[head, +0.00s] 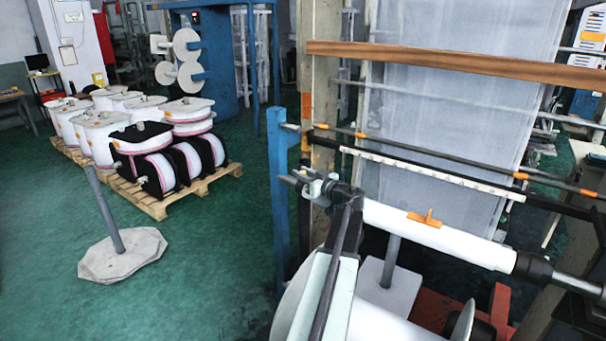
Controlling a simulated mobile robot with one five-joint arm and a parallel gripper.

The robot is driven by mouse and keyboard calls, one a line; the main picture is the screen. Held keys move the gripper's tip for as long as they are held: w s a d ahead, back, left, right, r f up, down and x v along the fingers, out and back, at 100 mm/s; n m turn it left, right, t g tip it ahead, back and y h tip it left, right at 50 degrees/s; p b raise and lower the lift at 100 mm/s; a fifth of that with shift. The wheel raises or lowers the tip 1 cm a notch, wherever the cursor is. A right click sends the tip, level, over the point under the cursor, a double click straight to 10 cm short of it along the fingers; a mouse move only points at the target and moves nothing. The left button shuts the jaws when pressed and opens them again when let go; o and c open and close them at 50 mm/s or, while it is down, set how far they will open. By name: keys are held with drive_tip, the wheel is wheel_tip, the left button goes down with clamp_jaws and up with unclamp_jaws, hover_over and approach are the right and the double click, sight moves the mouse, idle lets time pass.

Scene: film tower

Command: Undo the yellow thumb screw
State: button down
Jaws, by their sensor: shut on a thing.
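I see no yellow thumb screw that I can make out in the head view. A small orange T-shaped piece (425,219) lies on top of a white roll (385,215). I cannot tell whether it is a screw. The roll runs from a dark bracket (345,197) at its left end to a black collar (534,267) and a silver shaft at the right. Grey round fittings (317,187) sit beside the bracket. My gripper does not show in this view, so where it is relative to the screw is hidden.
A blue post (279,200) and several rails stand by a hanging film sheet (450,100). A wooden bar (450,62) crosses above. A pole on a grey slab (122,258) stands left. Pallets (160,206) hold wrapped spools. The green floor at the left is open.

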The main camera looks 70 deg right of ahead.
drive_tip(key=c, duration=1.2)
unclamp_jaws()
drive_tip(key=v, duration=0.8)
